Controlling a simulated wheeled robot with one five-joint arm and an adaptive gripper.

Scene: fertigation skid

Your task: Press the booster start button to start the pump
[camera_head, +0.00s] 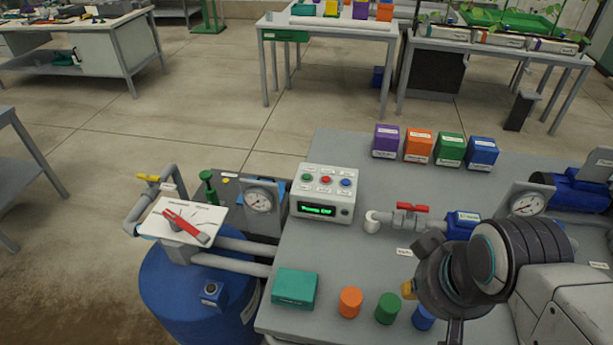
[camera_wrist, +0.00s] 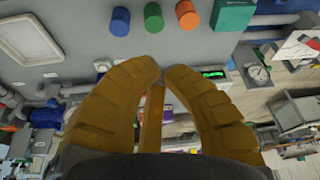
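A pale grey control box (camera_head: 325,196) stands on the grey skid table in the head view. Its sloped top carries a green button (camera_head: 307,177), a red button (camera_head: 326,180) and a blue button (camera_head: 345,183), with labels too small to read. A lit green display (camera_head: 317,210) is on its front. In the wrist view the display (camera_wrist: 213,74) shows past my right finger, and my fingers hide most of the box. My gripper (camera_wrist: 160,74) has its yellow-brown fingertips together with nothing seen between them. It is apart from the box, to its lower right in the head view.
A teal box (camera_head: 295,288), an orange cylinder (camera_head: 350,302) and a green cylinder (camera_head: 388,308) stand at the front edge. A red-handled valve pipe (camera_head: 411,209) is right of the control box. A gauge (camera_head: 260,200) and blue tank (camera_head: 190,285) are left. Coloured boxes (camera_head: 418,146) stand behind.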

